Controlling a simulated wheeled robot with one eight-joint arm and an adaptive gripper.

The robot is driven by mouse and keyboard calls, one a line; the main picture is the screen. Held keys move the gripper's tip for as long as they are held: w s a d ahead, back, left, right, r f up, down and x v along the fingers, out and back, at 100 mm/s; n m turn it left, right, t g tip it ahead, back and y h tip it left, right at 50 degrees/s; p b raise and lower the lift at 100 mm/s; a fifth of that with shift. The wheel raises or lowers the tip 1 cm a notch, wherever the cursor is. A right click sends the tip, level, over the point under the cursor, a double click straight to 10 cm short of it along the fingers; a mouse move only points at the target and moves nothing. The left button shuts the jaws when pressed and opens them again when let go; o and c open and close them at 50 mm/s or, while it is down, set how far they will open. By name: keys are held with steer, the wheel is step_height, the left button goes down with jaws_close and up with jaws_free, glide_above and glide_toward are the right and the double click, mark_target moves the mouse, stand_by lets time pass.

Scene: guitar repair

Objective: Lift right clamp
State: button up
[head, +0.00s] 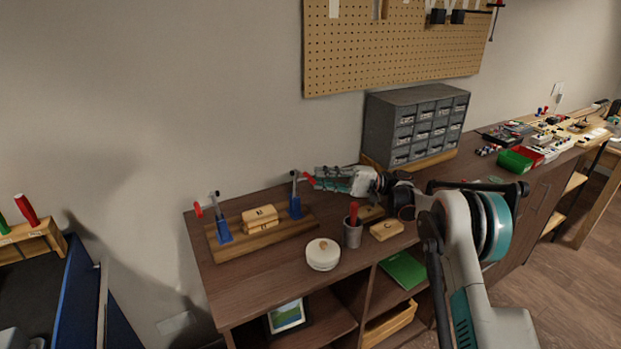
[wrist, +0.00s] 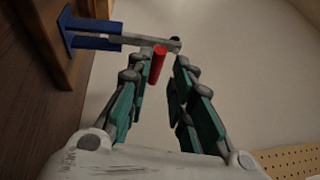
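The right clamp (head: 295,208) has a blue body, a grey metal arm and a red-tipped handle. It stands upright on the right end of a wooden board (head: 277,239). In the wrist view the clamp (wrist: 85,36) enters from the upper left, and its red handle (wrist: 157,65) lies between the fingertips. My gripper (head: 322,178) is just right of the clamp in the head view. In the wrist view my gripper (wrist: 160,75) is open, with a finger on each side of the red handle and small gaps visible. The left clamp (head: 223,230) stands at the board's other end.
Stacked wood blocks (head: 260,219) sit between the clamps. A white round container (head: 323,254), a grey cup (head: 352,234) with a red-handled tool and a loose wood block (head: 387,230) are on the bench. A grey drawer cabinet (head: 405,135) stands behind my arm.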

steer(key=v, duration=0.7)
steer(key=shift+w, duration=0.1)
